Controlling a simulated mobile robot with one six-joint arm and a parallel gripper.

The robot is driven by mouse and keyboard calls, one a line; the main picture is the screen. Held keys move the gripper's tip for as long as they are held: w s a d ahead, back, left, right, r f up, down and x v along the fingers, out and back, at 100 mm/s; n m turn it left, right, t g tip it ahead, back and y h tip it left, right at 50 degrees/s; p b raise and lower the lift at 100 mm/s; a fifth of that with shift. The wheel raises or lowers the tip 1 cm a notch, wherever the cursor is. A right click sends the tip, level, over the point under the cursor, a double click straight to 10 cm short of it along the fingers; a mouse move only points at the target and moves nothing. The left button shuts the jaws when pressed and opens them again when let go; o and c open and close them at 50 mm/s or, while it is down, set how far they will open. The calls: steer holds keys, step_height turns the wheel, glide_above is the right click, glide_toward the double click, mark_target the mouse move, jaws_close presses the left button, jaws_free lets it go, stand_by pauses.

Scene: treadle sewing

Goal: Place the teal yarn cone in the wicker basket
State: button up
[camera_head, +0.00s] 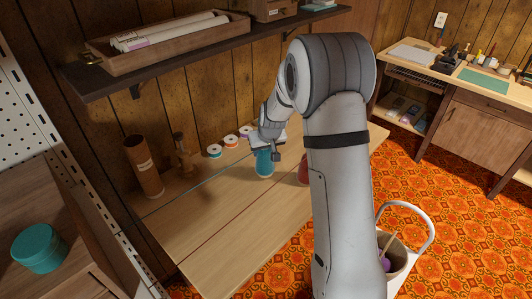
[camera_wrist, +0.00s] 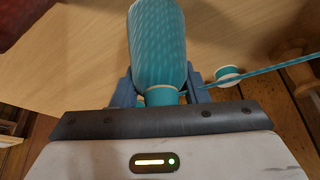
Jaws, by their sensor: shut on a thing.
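The teal yarn cone (camera_head: 264,165) is upright at the wooden table, below my gripper (camera_head: 264,148). In the wrist view the cone (camera_wrist: 157,45) sits between the two blue-grey fingers of my gripper (camera_wrist: 160,90), which are shut on its narrow neck end. I cannot tell whether its base touches the table. A beige round container (camera_head: 399,258) stands low at the right, partly hidden by my arm, with something purple and a stick in it. It may be the wicker basket; its weave cannot be made out.
A red cone (camera_head: 303,170) stands right of the teal one, partly behind my arm. Several thread spools (camera_head: 230,141) line the table's back. A brown cylinder (camera_head: 143,166) stands at the left. A dark shelf (camera_head: 150,70) overhangs the table (camera_head: 215,235), whose front is clear.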

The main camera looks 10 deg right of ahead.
steer(key=shift+f, duration=1.05)
steer(key=o, duration=1.2)
steer(key=shift+r, duration=0.1)
